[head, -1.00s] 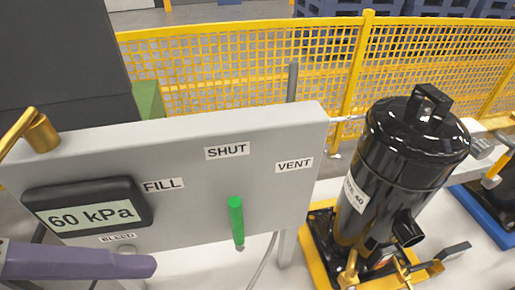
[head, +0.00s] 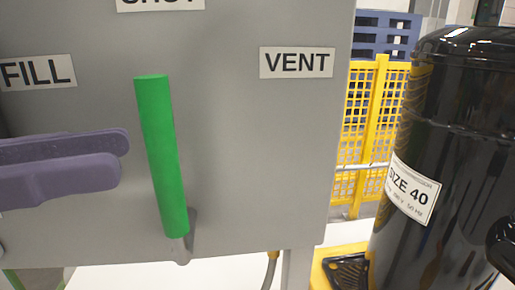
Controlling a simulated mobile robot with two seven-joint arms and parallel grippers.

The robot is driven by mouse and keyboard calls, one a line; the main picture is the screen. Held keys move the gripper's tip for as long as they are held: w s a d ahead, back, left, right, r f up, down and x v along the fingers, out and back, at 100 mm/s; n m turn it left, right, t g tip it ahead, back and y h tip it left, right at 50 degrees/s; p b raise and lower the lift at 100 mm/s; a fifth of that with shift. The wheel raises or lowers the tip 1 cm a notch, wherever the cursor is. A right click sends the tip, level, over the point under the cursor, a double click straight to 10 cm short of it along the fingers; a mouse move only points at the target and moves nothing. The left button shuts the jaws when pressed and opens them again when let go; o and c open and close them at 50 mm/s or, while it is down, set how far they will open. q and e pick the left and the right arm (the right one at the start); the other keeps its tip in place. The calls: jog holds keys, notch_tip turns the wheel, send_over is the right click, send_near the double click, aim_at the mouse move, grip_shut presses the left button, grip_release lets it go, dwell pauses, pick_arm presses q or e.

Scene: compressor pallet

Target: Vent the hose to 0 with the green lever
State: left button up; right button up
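The green lever (head: 161,155) stands on the grey panel (head: 245,150), nearly upright, its top leaning slightly left. Its top end points toward the SHUT label (head: 160,3), cut off at the top edge. The FILL label (head: 38,72) is to its left and the VENT label (head: 297,63) to its right. My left gripper (head: 122,158) shows purple fingers just left of the lever, with a small gap to it in the picture. The fingers overlap in view, so their opening is unclear. The pressure display and my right gripper are out of view.
A black compressor tank (head: 440,150) with a SIZE 40 label (head: 412,190) stands to the right of the panel. A yellow mesh fence (head: 378,120) is behind. A hose (head: 271,268) hangs below the panel. The panel face between lever and VENT label is clear.

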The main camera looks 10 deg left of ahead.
aim_at(174, 171)
pick_arm(q)
jog(key=x, duration=0.8)
jog(key=shift+d+p, duration=0.1)
jog(key=shift+p, duration=0.2)
jog(key=shift+c, duration=0.4)
grip_shut()
dwell(0.5)
